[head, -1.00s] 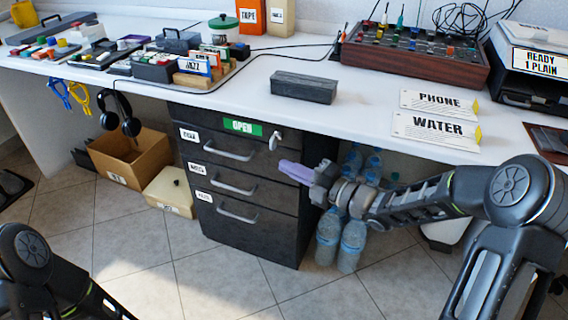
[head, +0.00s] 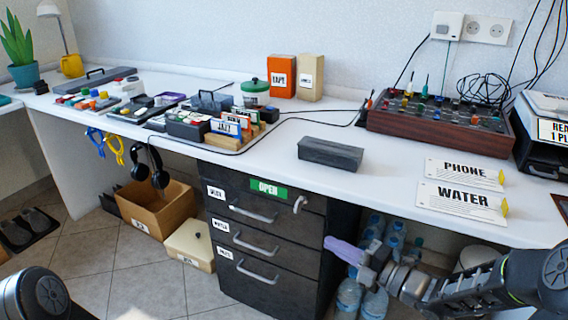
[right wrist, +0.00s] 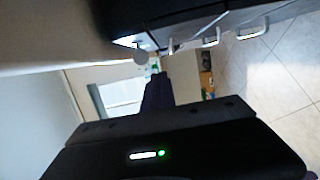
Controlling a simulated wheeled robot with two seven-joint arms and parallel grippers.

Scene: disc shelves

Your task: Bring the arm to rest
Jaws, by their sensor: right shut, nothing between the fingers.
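My right gripper (head: 338,246) is in front of the right edge of the black drawer cabinet (head: 283,210), below the desk top. Its purple fingers are shut and hold nothing. In the right wrist view the fingers (right wrist: 157,92) show dark and closed, with the cabinet's drawer handles above and to the right. My right arm (head: 470,285) comes in from the lower right. At the lower left a rounded part of my left arm (head: 38,295) shows, but the left gripper is out of the frame.
The white desk (head: 385,170) carries a dark grey box (head: 331,153), PHONE (head: 464,172) and WATER (head: 460,200) signs, and a wooden tool rack (head: 440,125). Water bottles (head: 348,297) stand behind my right gripper. A cardboard box (head: 155,210) sits left of the cabinet. All drawers look closed.

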